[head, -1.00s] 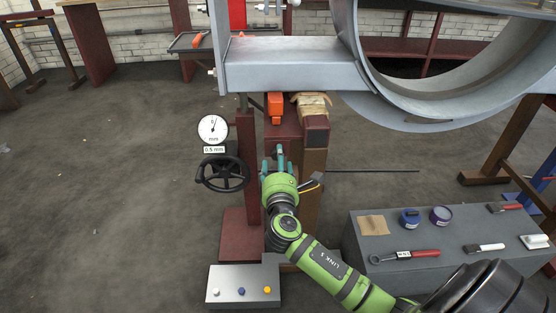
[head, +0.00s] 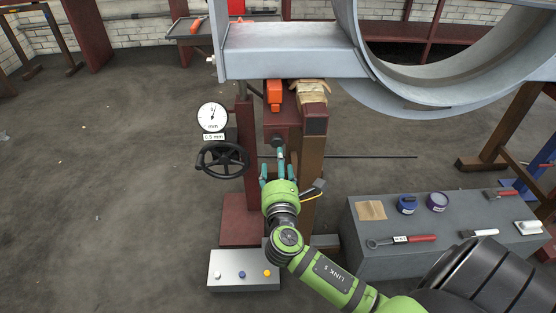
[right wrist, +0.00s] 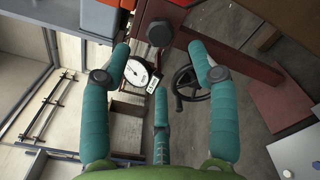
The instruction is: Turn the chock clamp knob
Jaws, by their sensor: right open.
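A black round knob (right wrist: 160,33) sits on a dark red part beyond my right fingers in the right wrist view. In the head view the dark knob (head: 277,141) shows at the front of the dark red block, just above the gripper's fingertips. My right gripper (head: 278,166) is green with teal fingers and points up at the block. In the right wrist view its fingers (right wrist: 163,72) are spread wide with nothing between them. Whether a fingertip touches the knob I cannot tell. My left gripper is not in view.
A black handwheel (head: 221,160) and a dial gauge (head: 212,117) stand left of the gripper. An orange part (head: 274,94) and a wooden post (head: 313,150) are close above and right. A button panel (head: 243,271) and a grey tool bench (head: 430,262) stand low in front.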

